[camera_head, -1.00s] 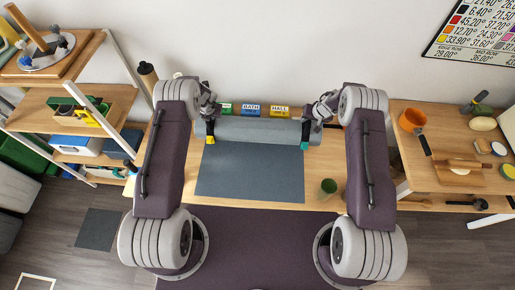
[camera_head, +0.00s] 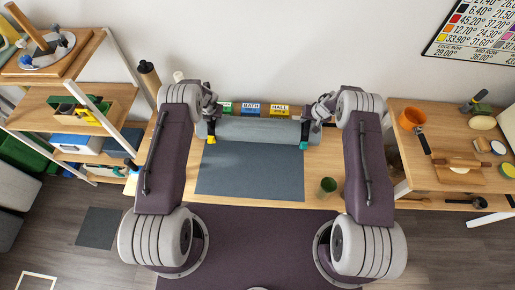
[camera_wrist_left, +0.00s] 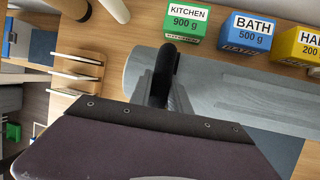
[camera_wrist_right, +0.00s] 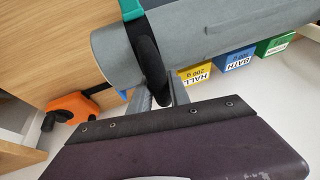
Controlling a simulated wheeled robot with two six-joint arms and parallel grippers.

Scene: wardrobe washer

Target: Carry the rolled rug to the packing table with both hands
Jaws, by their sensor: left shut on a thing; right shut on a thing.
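The rolled rug (camera_head: 258,130) is a grey-blue roll lying crosswise at the back of the packing table (camera_head: 318,170), along the far edge of a flat dark blue-grey mat (camera_head: 250,172). My left gripper (camera_head: 211,130) is shut on the roll near its left end; the roll also shows in the left wrist view (camera_wrist_left: 225,85). My right gripper (camera_head: 308,131) is shut on it near its right end, by a teal band (camera_wrist_right: 131,8) in the right wrist view. The fingertips are partly hidden. I cannot tell whether the roll touches the table.
Labelled blocks, including blue BATH (camera_head: 251,109) and yellow HALL (camera_head: 280,111), stand just behind the roll. A green cup (camera_head: 328,186) stands at the table's front right.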

